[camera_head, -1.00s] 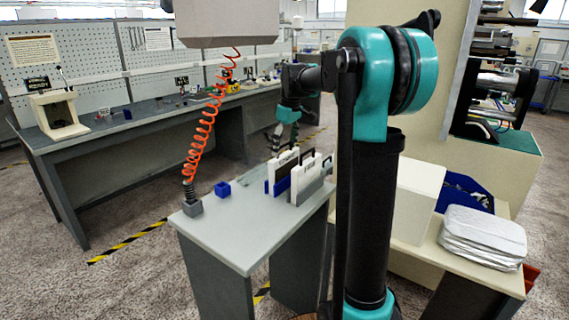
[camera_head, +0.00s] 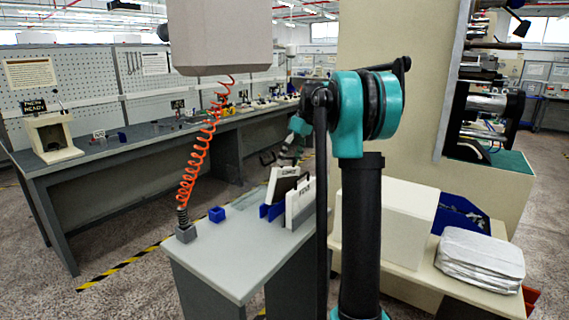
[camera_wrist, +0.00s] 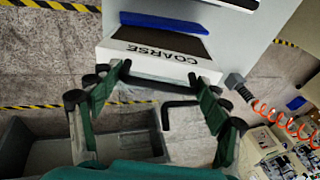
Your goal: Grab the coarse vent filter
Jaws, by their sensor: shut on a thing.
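The coarse vent filter, a white-framed panel marked COARSE (camera_wrist: 160,52), fills the top middle of the wrist view. It also shows in the head view (camera_head: 283,180), standing near the far end of the small grey table (camera_head: 225,258). A black bent handle (camera_wrist: 179,106) shows between the fingers. A second white filter (camera_head: 300,203) stands in front of the coarse one in the head view. My arm hides part of that area.
A blue box (camera_head: 217,214) and an orange coiled hose (camera_head: 200,150) are on the table's left. A white box (camera_head: 388,225) and a silvery wrapped bundle (camera_head: 480,263) rest on a bench at right. In the wrist view, a grey bin (camera_wrist: 45,143) lies below.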

